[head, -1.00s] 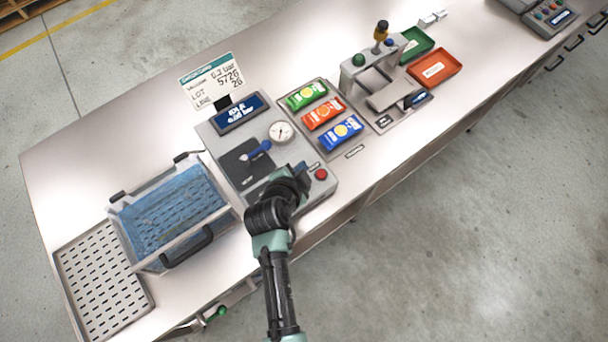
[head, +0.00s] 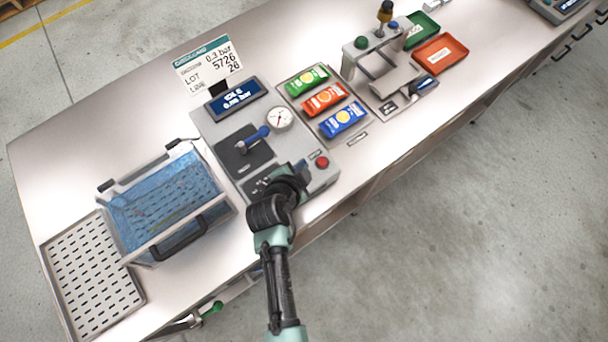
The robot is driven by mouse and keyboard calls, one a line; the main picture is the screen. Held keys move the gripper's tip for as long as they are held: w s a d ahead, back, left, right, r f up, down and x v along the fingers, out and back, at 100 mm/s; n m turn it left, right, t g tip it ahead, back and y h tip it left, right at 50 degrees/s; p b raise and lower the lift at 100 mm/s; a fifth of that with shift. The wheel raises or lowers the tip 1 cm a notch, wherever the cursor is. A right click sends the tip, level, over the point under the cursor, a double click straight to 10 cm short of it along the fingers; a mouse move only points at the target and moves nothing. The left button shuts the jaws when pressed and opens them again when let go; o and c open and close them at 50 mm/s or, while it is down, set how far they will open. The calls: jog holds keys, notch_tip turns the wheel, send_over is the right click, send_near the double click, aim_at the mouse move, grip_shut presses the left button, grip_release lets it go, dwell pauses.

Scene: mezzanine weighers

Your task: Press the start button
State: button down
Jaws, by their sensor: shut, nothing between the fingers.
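The grey control unit (head: 319,183) stands near the front of the bench. A red button (head: 322,162) sits on its right front part. A blue-handled lever (head: 256,137) and a round gauge (head: 279,119) are farther back on it. No label reading start is legible, and part of the panel is hidden behind my gripper. My gripper (head: 288,177) is shut and empty over the front of the panel, left of the red button and apart from it in the picture. Whether it touches the panel cannot be told.
A clear tank of blue water (head: 188,243) and a perforated tray (head: 93,280) stand left. A display (head: 236,99) and sign (head: 208,63) are behind the unit. Colored packets (head: 325,99) and a press with a green knob (head: 362,42) stand right.

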jog(key=shift+f+b, duration=0.85)
jog(key=shift+f, duration=0.4)
jog(key=shift+f, duration=0.15)
dwell(0.9)
jog(key=shift+f+b, duration=0.25)
jog(key=shift+b, duration=0.25)
jog(key=shift+f+b, duration=0.5)
jog(key=shift+b, duration=0.05)
dwell(0.5)
dwell(0.3)
jog(key=shift+r+p, duration=0.6)
jog(key=shift+r, duration=0.3)
jog(key=shift+r, duration=0.1)
notch_tip(320, 180, up, 5)
jog(key=p, duration=0.4)
